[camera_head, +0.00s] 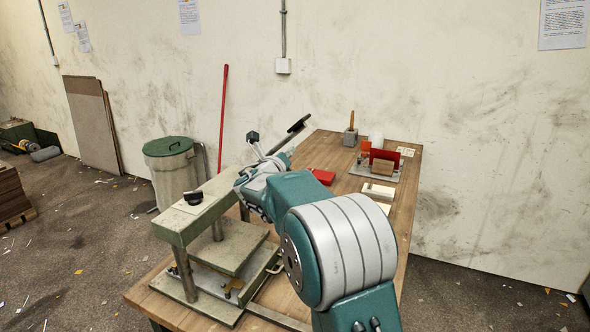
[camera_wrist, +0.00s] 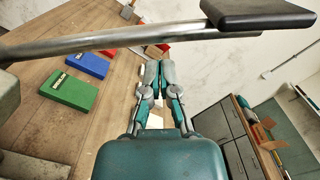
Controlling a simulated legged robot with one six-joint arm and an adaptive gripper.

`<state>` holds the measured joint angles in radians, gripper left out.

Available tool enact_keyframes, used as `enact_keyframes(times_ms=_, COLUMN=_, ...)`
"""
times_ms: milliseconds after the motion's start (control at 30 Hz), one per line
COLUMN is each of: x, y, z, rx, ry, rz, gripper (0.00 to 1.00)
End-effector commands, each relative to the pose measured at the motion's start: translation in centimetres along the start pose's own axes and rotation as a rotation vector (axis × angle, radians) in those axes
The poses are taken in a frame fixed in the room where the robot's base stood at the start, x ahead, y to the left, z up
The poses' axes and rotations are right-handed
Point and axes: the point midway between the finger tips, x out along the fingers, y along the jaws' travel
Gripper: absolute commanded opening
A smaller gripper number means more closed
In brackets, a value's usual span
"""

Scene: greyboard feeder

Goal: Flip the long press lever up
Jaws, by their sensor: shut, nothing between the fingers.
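The press (camera_head: 205,235) stands on the near left of the wooden table, with a pale green top beam on posts. Its long lever is a metal bar with a black grip (camera_head: 298,124), rising up and to the right behind my arm. In the wrist view the lever bar (camera_wrist: 90,47) runs across the top to its large black grip (camera_wrist: 258,13). My gripper (camera_wrist: 159,50) is shut and empty, its fingertips showing just below the bar. I cannot tell whether they touch it. In the head view my arm hides most of the gripper and the lever's middle.
Blue (camera_wrist: 88,65) and green (camera_wrist: 69,90) blocks lie on the table (camera_wrist: 35,120). A red block (camera_head: 322,176) and a rack with red and brown pieces (camera_head: 384,164) sit farther back. A lidded bin (camera_head: 175,175) stands left of the table. Grey cabinets (camera_wrist: 240,145) show right.

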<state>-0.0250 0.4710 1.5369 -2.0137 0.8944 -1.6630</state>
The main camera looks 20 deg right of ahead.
Motion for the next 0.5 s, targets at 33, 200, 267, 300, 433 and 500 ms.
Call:
enact_keyframes(times_ms=33, x=0.0, y=-0.1, z=0.8, rx=-0.035, ry=-0.002, rz=0.002, gripper=0.0)
enact_keyframes(times_ms=200, x=0.1, y=-0.1, z=2.8, rx=-0.153, ry=-0.002, rz=0.009, gripper=0.0)
enact_keyframes(times_ms=267, x=0.1, y=-0.1, z=3.4, rx=-0.185, ry=-0.001, rz=0.01, gripper=0.0)
enact_keyframes(times_ms=300, x=0.2, y=0.0, z=3.7, rx=-0.18, ry=-0.001, rz=0.01, gripper=0.0)
enact_keyframes(times_ms=433, x=0.2, y=0.1, z=4.5, rx=-0.18, ry=0.0, rz=0.01, gripper=0.0)
enact_keyframes(times_ms=500, x=0.2, y=0.1, z=4.8, rx=-0.18, ry=0.0, rz=0.009, gripper=0.0)
